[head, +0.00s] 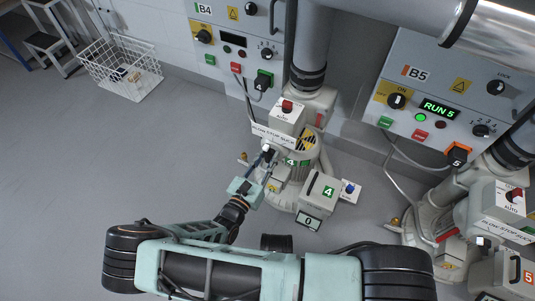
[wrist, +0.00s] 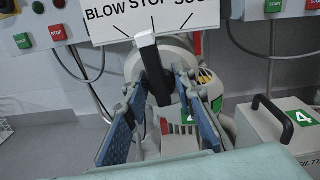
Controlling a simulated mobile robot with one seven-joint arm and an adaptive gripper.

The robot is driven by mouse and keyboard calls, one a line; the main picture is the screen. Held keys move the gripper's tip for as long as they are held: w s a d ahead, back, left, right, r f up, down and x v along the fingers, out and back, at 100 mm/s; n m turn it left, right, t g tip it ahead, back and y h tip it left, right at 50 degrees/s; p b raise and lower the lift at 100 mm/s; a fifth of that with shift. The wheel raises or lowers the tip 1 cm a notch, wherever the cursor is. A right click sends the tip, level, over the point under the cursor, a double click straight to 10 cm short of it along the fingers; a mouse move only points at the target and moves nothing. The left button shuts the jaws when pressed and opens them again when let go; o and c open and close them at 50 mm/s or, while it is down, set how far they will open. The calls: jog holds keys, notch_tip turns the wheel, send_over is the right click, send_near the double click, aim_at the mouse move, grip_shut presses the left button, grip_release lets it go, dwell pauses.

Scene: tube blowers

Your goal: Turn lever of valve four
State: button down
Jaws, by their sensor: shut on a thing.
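Valve four is on the unit with green 4 labels, under a white BLOW STOP SUCK plate (head: 273,135), which also shows in the wrist view (wrist: 110,24). Its lever (wrist: 153,72) is dark with a pale end and points up at the middle mark, by STOP. The lever's pale end also shows in the head view (head: 266,148). My gripper (wrist: 166,88) has its blue-padded fingers on both sides of the lever and is shut on it. In the head view my gripper (head: 264,163) reaches the valve from the lower left. The exact finger contact is partly hidden.
A grey box with a handle (head: 318,191) and a green 4 stands right of the valve. Panel B4 (head: 226,50) is behind and panel B5 (head: 425,95) to the right. A white wire basket (head: 120,68) stands at upper left. The left floor is clear.

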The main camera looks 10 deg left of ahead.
jog(key=shift+m, duration=0.6)
jog(key=c, duration=2)
grip_release()
jog(key=shift+s, duration=0.1)
jog(key=shift+o, duration=0.2)
jog(key=shift+s, duration=0.1)
jog(key=v, duration=1.2)
